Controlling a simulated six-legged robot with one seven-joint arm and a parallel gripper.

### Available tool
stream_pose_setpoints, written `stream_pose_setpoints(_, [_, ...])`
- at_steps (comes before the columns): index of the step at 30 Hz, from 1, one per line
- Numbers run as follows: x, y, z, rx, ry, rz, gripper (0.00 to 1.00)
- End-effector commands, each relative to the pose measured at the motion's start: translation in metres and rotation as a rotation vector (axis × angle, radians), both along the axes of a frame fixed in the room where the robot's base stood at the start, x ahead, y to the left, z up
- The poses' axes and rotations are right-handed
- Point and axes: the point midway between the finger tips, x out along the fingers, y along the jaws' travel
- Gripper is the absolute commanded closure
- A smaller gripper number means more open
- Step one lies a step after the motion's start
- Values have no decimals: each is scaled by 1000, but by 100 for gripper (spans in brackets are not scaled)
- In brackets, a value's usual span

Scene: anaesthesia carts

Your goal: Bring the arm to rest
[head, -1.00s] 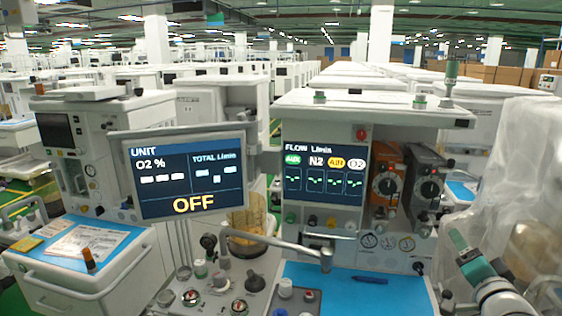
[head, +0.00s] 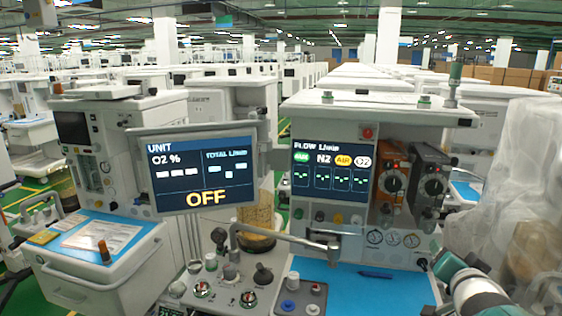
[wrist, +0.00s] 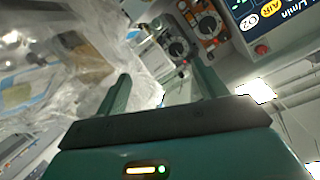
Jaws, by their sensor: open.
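My gripper (wrist: 160,72) shows in the wrist view with its two green fingers apart and nothing between them. The wrist view is tilted, with the anaesthesia machine's dials and part of its flow screen (wrist: 265,14) beyond the fingers. In the head view my arm comes in at the lower right, its teal end beside the right edge of the machine's blue worktop (head: 340,290). The fingers are hard to make out there.
A monitor (head: 193,170) reading OFF stands left of the flow screen (head: 331,172). Clear plastic sheeting (head: 505,190) hangs close to my arm at the right. A white cart (head: 110,275) stands at the left. A pen (head: 375,274) lies on the blue worktop.

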Motion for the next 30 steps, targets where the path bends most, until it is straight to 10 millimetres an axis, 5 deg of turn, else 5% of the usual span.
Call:
stream_pose_setpoints(8, [-48,86,-21,-126,393,128,30])
stream_pose_setpoints(18, [-148,192,-51,-225,813,558,30])
stream_pose_setpoints(22, [-164,205,-55,-239,865,638,30])
stream_pose_setpoints(30, [-166,205,-56,-240,872,645,30])
